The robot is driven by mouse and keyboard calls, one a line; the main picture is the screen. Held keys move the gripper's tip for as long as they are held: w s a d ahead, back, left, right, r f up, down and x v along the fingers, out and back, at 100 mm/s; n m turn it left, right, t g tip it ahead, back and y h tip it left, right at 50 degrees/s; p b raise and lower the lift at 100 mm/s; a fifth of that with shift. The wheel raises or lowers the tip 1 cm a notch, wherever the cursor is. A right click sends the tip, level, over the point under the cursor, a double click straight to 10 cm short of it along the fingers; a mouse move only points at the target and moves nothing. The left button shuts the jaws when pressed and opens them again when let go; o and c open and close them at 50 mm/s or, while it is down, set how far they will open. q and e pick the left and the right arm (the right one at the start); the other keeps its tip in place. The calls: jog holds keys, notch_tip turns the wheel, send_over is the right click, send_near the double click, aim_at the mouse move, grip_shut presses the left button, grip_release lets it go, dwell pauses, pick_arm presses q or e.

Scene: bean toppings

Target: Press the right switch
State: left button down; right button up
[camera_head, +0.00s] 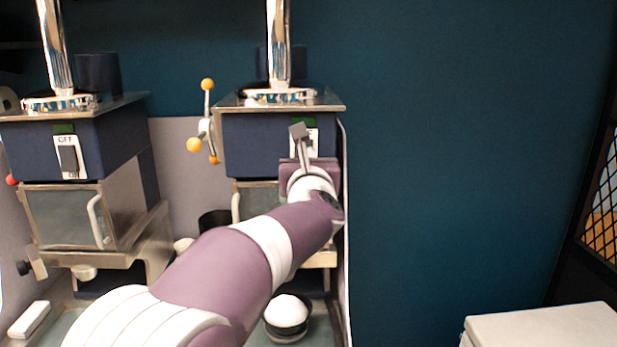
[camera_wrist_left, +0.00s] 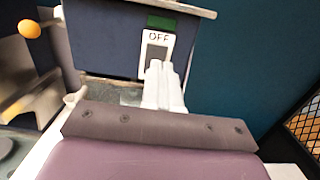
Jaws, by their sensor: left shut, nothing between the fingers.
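The right switch (camera_head: 311,143) is a rocker on a white plate on the front of the right dark-blue machine, below a small green panel. My left gripper (camera_head: 298,131) is shut and empty, right in front of this switch, and its fingers cover part of it. In the left wrist view the switch plate (camera_wrist_left: 157,50) reads "OFF" at its top. The closed fingertips (camera_wrist_left: 158,66) overlap the lower part of the grey rocker; I cannot tell whether they touch it. My right gripper is not in view.
The left machine has its own switch (camera_head: 69,157) and a glass-fronted box (camera_head: 65,215). A lever with orange knobs (camera_head: 207,86) stands between the machines. A bowl of white contents (camera_head: 287,312) sits below my arm. A pale box (camera_head: 545,328) is at lower right.

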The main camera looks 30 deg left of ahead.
pick_arm(q)
jog(key=v, duration=0.4)
jog(key=d+f+m+g+h, duration=0.1)
jog(key=d+f+m+h, duration=0.2)
jog(key=f+m, duration=0.4)
jog(key=w+d+f+m+g+h+b, duration=0.1)
jog(key=d+f+m+h, duration=0.25)
jog(key=m, duration=0.55)
jog(key=d+f+m+g+h, duration=0.1)
jog(key=d+f+m+h, duration=0.15)
jog(key=f+m, duration=0.5)
jog(key=s+d+f+m+g+b, duration=0.1)
jog(key=s+f+m+g, duration=0.5)
jog(key=s+f+m, duration=0.3)
jog(key=s+d+f+m+g+b, duration=0.1)
jog(key=s+f+m+g, duration=0.5)
jog(key=s+f+m, duration=0.4)
notch_tip(320, 180, down, 6)
jog(key=shift+s+d+f+h, duration=0.1)
jog(key=shift+s+d+h, duration=0.25)
jog(key=shift+s, duration=0.25)
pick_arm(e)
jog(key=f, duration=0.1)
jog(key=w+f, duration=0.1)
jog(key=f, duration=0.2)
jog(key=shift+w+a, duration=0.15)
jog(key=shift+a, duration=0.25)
